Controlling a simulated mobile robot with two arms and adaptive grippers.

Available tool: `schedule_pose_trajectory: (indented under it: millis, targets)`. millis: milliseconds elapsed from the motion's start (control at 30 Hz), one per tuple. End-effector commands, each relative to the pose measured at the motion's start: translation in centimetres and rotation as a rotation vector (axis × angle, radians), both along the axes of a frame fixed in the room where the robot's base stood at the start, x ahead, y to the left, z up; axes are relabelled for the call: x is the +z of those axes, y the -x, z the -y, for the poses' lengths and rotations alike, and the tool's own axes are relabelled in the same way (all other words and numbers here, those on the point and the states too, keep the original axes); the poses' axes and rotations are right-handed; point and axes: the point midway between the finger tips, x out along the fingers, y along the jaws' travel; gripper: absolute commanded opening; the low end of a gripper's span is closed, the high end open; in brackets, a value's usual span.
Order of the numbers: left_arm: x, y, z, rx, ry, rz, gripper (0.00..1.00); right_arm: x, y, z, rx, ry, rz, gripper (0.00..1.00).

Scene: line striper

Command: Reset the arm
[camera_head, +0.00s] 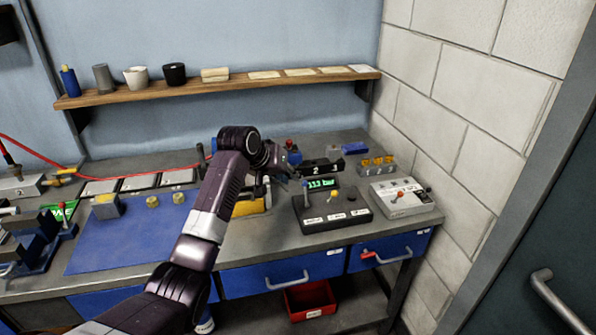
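My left arm (216,205) comes in from the bottom left and reaches up over the workbench. Its wrist bends to the right near the back of the bench. My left gripper (274,168) is small and dark there, above the bench between a yellow object (254,203) and a black control box (330,207). Its fingers blend into the things behind them, so I cannot tell whether they are open or shut, or whether they touch anything. My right gripper is not in view.
The workbench (250,249) has a blue mat (125,240) at left and a grey switch box (402,197) at right. A wooden shelf (215,86) with cups and blocks is above. A red bin (309,299) sits below. A brick wall bounds the right.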

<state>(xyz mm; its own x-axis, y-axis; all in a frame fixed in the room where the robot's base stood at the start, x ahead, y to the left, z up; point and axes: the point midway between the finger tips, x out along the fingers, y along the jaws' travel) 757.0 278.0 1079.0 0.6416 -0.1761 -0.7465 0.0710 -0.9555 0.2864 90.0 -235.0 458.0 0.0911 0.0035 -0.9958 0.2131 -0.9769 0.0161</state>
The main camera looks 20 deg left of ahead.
Motion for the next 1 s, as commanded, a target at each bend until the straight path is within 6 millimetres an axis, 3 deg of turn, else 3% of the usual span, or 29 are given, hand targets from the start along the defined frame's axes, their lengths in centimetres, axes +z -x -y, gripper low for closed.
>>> schedule_pose_trajectory:
  millis: [200,267,367,500,700,833,1000]
  targets:
    - [-1.0,0.6,0.3,-0.007,-0.01,-0.009,0.25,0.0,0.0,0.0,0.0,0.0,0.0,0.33]
    - [-2.5,1.6,0.6,-0.016,-0.025,-0.023,0.25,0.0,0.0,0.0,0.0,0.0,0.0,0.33]
    - [-6.4,4.6,1.5,-0.044,-0.071,-0.056,0.25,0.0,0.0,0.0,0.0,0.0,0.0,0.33]
    - [-12.1,10.7,2.9,-0.094,-0.144,-0.11,0.25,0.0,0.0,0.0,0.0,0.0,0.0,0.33]
    - [-17.9,20.1,4.7,-0.16,-0.223,-0.18,0.25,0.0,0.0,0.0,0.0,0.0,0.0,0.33]
    - [-20.3,27.3,5.9,-0.203,-0.265,-0.226,0.25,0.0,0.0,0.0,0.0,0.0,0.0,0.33]
    - [-21.3,35.3,6.7,-0.242,-0.3,-0.273,0.25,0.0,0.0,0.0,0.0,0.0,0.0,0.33]
